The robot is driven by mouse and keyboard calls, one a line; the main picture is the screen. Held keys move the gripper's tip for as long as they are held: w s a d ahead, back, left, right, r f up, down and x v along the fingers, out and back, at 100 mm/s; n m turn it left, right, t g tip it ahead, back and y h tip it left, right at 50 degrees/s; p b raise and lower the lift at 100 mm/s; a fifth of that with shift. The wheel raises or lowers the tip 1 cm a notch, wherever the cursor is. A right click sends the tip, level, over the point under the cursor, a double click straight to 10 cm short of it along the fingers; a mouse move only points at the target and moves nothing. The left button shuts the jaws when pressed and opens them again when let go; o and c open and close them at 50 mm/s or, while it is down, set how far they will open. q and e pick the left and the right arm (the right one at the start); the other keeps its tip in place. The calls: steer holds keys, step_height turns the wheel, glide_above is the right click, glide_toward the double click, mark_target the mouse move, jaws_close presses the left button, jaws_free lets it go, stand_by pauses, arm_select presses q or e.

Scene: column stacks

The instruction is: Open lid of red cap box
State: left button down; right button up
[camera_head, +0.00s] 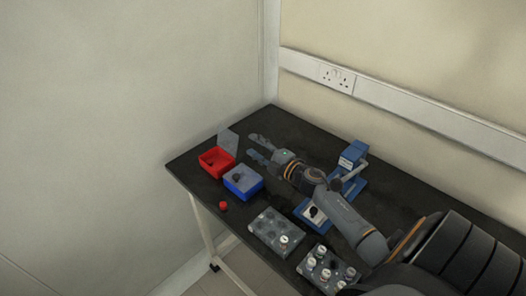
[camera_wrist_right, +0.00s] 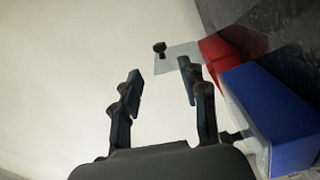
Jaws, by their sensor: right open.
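The red box (camera_head: 208,167) stands at the far left of the table in the head view. Its clear grey lid (camera_head: 229,142) is raised, standing roughly upright at the box's back edge. In the right wrist view the lid (camera_wrist_right: 178,56) with its dark knob (camera_wrist_right: 160,48) sticks out from the red box (camera_wrist_right: 222,52). My right gripper (camera_head: 254,147) is open and empty, just right of the lid and apart from it. Its two fingers frame the wrist view (camera_wrist_right: 160,78), with the lid beyond the fingertips. My left gripper is out of view.
A blue box (camera_head: 243,188) with a dark knob on top stands close beside the red box, also right in the wrist view (camera_wrist_right: 275,115). A red cap (camera_head: 223,206) lies near the front edge. Racks (camera_head: 268,228) and a blue device (camera_head: 352,155) stand to the right.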

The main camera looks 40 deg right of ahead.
steer(key=s, duration=0.3)
steer(key=shift+s+d, duration=0.2)
steer(key=shift+d, duration=0.05)
steer(key=shift+w+a, duration=0.1)
stand_by(0.3)
